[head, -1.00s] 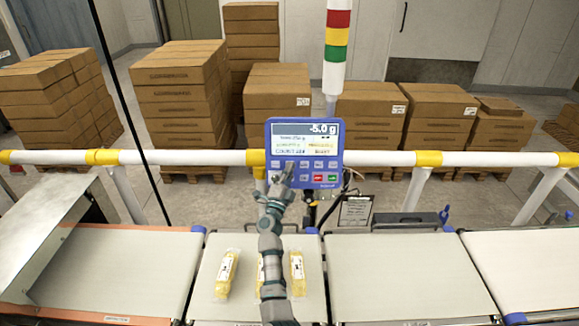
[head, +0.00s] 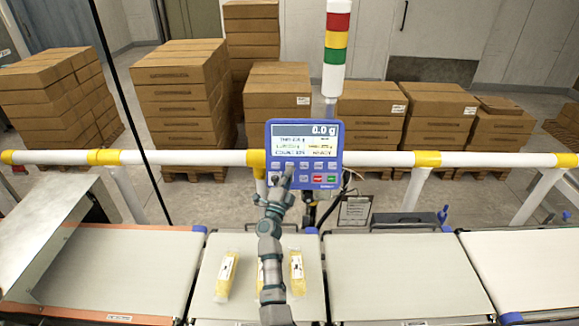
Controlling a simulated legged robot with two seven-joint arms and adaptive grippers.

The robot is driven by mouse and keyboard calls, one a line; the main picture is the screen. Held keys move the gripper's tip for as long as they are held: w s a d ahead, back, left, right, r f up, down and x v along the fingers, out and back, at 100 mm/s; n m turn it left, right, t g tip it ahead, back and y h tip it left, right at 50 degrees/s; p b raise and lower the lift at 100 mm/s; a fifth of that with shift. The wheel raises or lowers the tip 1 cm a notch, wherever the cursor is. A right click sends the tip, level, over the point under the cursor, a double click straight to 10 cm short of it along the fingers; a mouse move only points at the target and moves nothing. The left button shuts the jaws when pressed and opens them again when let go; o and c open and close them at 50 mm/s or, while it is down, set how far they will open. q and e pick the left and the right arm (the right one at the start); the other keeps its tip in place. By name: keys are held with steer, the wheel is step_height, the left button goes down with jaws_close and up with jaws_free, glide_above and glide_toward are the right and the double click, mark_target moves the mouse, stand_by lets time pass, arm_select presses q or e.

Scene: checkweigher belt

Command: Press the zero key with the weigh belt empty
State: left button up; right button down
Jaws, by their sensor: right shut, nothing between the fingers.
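The blue weigh indicator (head: 330,177) stands behind the belts, and its display (head: 305,130) reads 0.0 g. The weigh belt (head: 225,297) is the second belt from the left. Yellow packs lie on it: one on the left (head: 226,277), one on the right (head: 297,273), and one between them (head: 260,277), mostly hidden behind my right arm. My left gripper is not in view.
A white rail with yellow joints (head: 200,157) runs behind the belts. A red, yellow and green stack light (head: 337,40) rises behind the indicator. The belt to the right (head: 395,275) is bare. Stacked cartons (head: 180,95) stand beyond the rail.

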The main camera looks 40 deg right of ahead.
steer(key=s+a+p, duration=0.1)
steer(key=s+a+r+p, duration=0.1)
steer(key=s+a+p, duration=0.1)
steer(key=p, duration=0.1)
steer(key=shift+s+a+r, duration=0.1)
steer(key=shift+s+r, duration=0.15)
steer(key=shift+s, duration=0.1)
stand_by(0.7)
